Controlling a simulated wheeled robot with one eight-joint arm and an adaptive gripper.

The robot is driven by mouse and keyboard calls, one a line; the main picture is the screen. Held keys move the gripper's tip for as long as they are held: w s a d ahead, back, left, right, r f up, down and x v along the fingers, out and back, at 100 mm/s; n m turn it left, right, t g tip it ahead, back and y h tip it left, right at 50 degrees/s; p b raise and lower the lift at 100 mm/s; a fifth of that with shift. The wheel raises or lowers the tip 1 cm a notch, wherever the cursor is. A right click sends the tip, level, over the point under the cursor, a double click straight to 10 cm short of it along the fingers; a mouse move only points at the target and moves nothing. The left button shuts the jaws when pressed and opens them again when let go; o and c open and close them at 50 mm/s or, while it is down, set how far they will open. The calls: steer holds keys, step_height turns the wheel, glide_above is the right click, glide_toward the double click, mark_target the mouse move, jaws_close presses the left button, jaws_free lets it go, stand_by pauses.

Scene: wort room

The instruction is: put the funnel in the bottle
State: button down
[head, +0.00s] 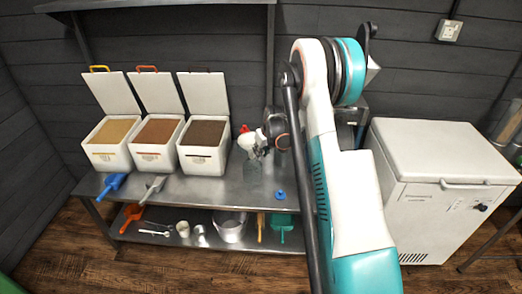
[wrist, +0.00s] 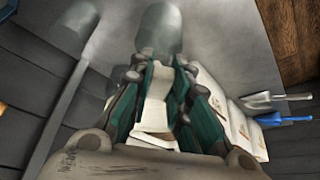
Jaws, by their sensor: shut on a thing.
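My gripper (head: 264,144) hangs over the back of the steel table, to the right of the bins. In the wrist view its green-padded fingers (wrist: 160,82) are closed around a pale thing that looks like the funnel. A smooth, greyish, see-through shape (wrist: 160,30) shows past the fingertips; I cannot tell whether it is part of the funnel or the bottle. In the head view a pale, bottle-like body with a red top (head: 244,129) stands beside the gripper, partly hidden by it. Whether funnel and bottle touch is hidden.
Three lidded white bins (head: 204,161) of grain stand open on the steel table (head: 225,192). A blue scoop (head: 113,184), a grey scoop (head: 154,187) and a small blue piece (head: 280,195) lie in front. A white chest (head: 440,190) stands at right. The table's front middle is clear.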

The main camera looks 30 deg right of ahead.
steer(key=shift+f+b, duration=1.8)
steer(key=shift+f, duration=0.85)
steer(key=c, duration=1.4)
jaws_free()
steer(key=shift+c, duration=0.2)
steer(key=shift+r, duration=0.1)
steer(key=v, duration=1.1)
steer(key=shift+s+r, duration=0.15)
steer(key=shift+r, duration=0.25)
